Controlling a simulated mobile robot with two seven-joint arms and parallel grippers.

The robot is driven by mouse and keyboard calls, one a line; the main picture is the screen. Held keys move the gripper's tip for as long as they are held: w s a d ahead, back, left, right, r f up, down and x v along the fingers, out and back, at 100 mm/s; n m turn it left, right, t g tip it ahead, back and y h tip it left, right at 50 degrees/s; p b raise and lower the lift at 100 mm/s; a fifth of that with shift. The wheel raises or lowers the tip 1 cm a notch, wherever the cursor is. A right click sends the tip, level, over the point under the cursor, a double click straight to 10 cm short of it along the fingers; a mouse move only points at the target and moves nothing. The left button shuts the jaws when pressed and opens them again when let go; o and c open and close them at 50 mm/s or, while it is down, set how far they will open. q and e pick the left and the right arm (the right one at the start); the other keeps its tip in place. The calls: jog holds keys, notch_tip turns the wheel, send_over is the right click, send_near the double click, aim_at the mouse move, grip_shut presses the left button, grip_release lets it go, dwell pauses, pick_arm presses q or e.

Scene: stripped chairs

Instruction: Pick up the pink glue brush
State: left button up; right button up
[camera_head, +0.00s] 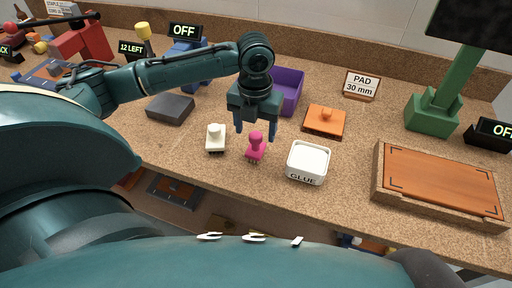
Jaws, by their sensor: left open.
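The pink glue brush (256,146) stands upright on the speckled worktop, near its front edge, bristles down. My left gripper (256,132) points down just above and behind the brush. Its dark blue fingers are open, one on each side of the brush's top in the picture. I cannot tell whether they touch it. The brush is not lifted. My right gripper is not in the head view.
A white glue tub (308,162) stands close right of the brush, and a white knobbed tool (215,138) close left. Behind are a purple bin (291,92), an orange knobbed block (325,121) and a grey block (170,108). A wooden tray (440,185) lies right.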

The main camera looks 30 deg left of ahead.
aim_at(256, 146)
pick_arm(q)
jog(key=shift+f, duration=2.8)
jog(key=shift+c, duration=0.3)
jog(key=c, duration=1.1)
